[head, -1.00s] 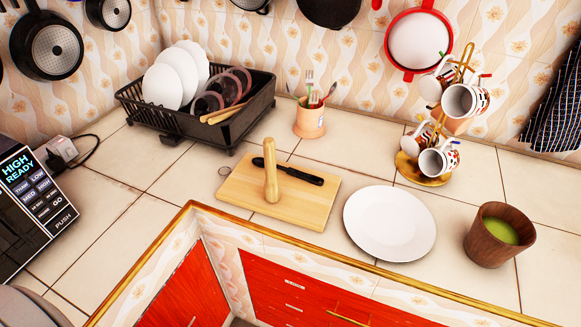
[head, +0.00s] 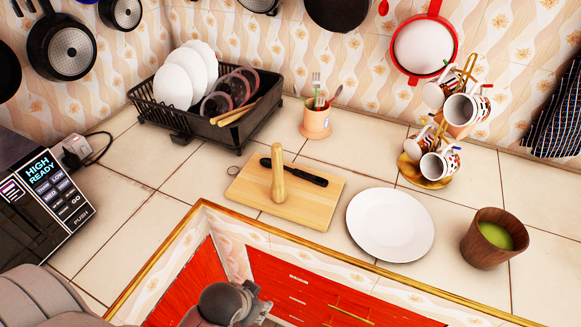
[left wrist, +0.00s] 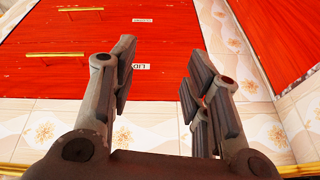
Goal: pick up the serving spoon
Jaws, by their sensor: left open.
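I cannot clearly pick out a serving spoon. A red spoon-like tip (head: 383,7) hangs at the top edge of the head view, cut off by the frame. A terracotta cup (head: 315,121) on the counter holds a fork and other utensils, too small to tell apart. Wooden utensils (head: 234,115) lie on the rack's front edge. My left gripper (head: 238,298) is low in front of the red cabinets, below the counter edge. In the left wrist view its fingers (left wrist: 157,85) are apart, with nothing between them. My right gripper is not in view.
A cutting board (head: 310,204) bears a black-handled tool and an upright wooden pestle-like piece. A dish rack (head: 180,127), white plate (head: 390,224), wooden cup (head: 494,238), mug stand (head: 430,178) and microwave (head: 45,205) stand around it. Pans (head: 62,50) hang behind. Red drawers (left wrist: 80,80) face the gripper.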

